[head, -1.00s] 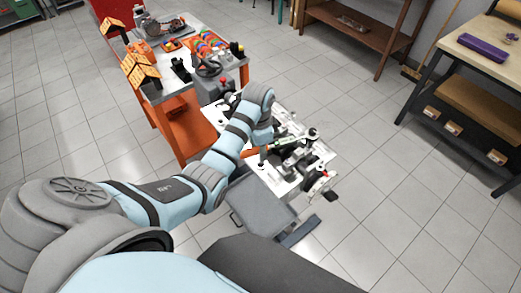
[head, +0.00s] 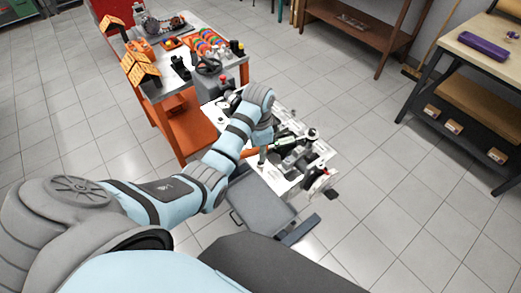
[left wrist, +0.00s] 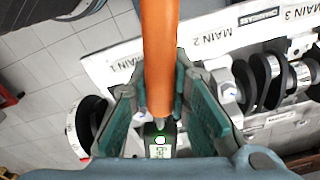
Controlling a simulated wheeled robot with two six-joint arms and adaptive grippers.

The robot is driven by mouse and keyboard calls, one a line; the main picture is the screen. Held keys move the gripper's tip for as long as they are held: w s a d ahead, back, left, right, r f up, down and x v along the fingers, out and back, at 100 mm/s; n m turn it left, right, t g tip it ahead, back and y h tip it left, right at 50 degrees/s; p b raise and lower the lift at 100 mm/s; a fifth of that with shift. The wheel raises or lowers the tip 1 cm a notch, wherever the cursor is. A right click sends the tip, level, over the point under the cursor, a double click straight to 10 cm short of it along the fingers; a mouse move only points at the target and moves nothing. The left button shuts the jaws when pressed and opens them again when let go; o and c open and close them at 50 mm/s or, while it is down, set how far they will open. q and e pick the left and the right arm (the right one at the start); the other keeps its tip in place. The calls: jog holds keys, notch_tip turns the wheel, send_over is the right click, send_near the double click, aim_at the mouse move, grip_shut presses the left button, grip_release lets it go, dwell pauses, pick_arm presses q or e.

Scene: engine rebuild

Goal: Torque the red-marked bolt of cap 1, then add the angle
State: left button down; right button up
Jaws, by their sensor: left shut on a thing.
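My left gripper (left wrist: 160,110) is shut on a torque wrench with an orange handle (left wrist: 160,45) and a dark body with a lit green display (left wrist: 159,141). In the head view my left gripper (head: 264,150) is over the engine block, and the wrench's dark green body (head: 284,142) points to the right across it. The white engine block (left wrist: 130,58) carries the labels MAIN 1, MAIN 2 and MAIN 3. The wrench and fingers cover part of the block near MAIN 1 and MAIN 2. The wrench's working end and the red-marked bolt cannot be made out. My right gripper is out of view.
Dark crankshaft parts (left wrist: 270,82) lie along the block beside the labels. An orange-sided workbench (head: 180,125) with tools and trays stands behind the block. A wooden-topped bench (head: 485,45) stands at the right. Open tiled floor lies between them.

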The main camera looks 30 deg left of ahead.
pick_arm(q)
jog(key=shift+f, duration=0.55)
dwell(0.8)
jog(key=shift+b, duration=0.3)
jog(key=shift+w+a+m, duration=0.55)
jog(key=shift+a+m, duration=0.05)
jog(key=shift+w+a+b, duration=0.1)
jog(key=shift+b, duration=0.25)
jog(key=shift+w+a+m+b, duration=0.4)
jog(key=shift+w+a+m, duration=0.1)
jog(key=shift+w, duration=0.05)
jog(key=shift+w+a+m+b, duration=0.5)
jog(key=shift+w+m+b, duration=0.1)
jog(key=shift+w+b, duration=0.1)
